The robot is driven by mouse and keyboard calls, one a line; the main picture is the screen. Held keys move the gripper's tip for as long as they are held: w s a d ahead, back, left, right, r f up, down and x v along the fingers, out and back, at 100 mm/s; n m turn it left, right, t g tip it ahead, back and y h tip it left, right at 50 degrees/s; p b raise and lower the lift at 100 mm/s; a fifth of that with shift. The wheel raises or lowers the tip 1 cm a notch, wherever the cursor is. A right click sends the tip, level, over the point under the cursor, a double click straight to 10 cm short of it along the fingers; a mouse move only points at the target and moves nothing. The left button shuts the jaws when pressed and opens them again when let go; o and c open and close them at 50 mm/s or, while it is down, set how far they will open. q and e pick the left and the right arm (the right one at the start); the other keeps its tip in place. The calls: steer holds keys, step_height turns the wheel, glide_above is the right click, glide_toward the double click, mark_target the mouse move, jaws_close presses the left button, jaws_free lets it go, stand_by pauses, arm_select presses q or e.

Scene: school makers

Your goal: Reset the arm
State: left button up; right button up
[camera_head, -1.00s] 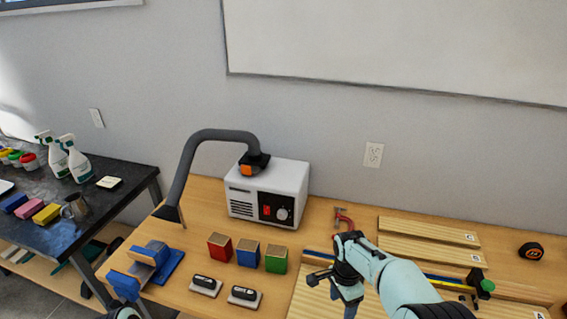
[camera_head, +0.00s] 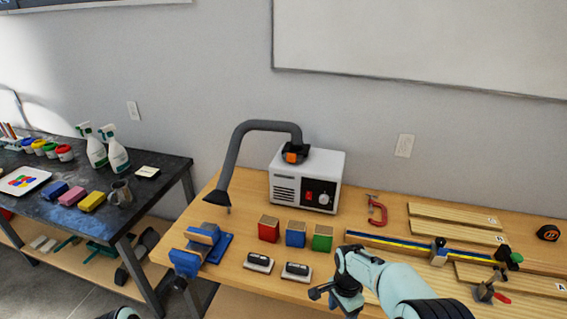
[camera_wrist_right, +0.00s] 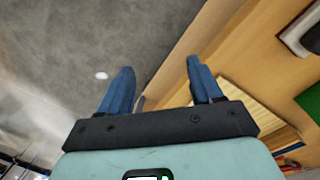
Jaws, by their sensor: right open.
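My right arm (camera_head: 385,282) is pale teal and comes in from the lower right in the head view. Its gripper (camera_head: 346,308) points down at the front edge of the wooden workbench (camera_head: 225,268), right of two black-and-white erasers. In the right wrist view the gripper (camera_wrist_right: 160,68) shows two blue fingers spread apart with nothing between them. The bench edge and grey floor lie beyond them. Only a small piece of my left arm (camera_head: 122,314) shows at the bottom edge; its gripper is out of view.
The bench holds a blue vise (camera_head: 190,262), red, blue and green blocks (camera_head: 296,235), a white extractor box (camera_head: 307,180) with a hose, a red clamp (camera_head: 378,212) and wooden boards (camera_head: 470,212). A dark table (camera_head: 150,195) with spray bottles stands left.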

steer(key=s+d+f+n+y, duration=0.15)
steer(key=s+f, duration=0.25)
steer(key=f, duration=0.4)
steer(key=s+f+n, duration=0.2)
steer(key=s+f, duration=0.2)
steer(key=f, duration=0.4)
steer(key=s+a+f+n+y, duration=0.1)
steer(key=s+f, duration=0.3)
steer(key=s, duration=0.5)
steer(key=s+a+f+n+y, duration=0.1)
steer(key=s+a+f+n, duration=0.2)
steer(key=s, duration=0.6)
steer(key=shift+s+f+n+t, duration=0.2)
steer(key=shift+f+n+t, duration=0.1)
steer(key=shift+f+n, duration=0.3)
steer(key=c, duration=0.4)
steer(key=shift+d, duration=0.1)
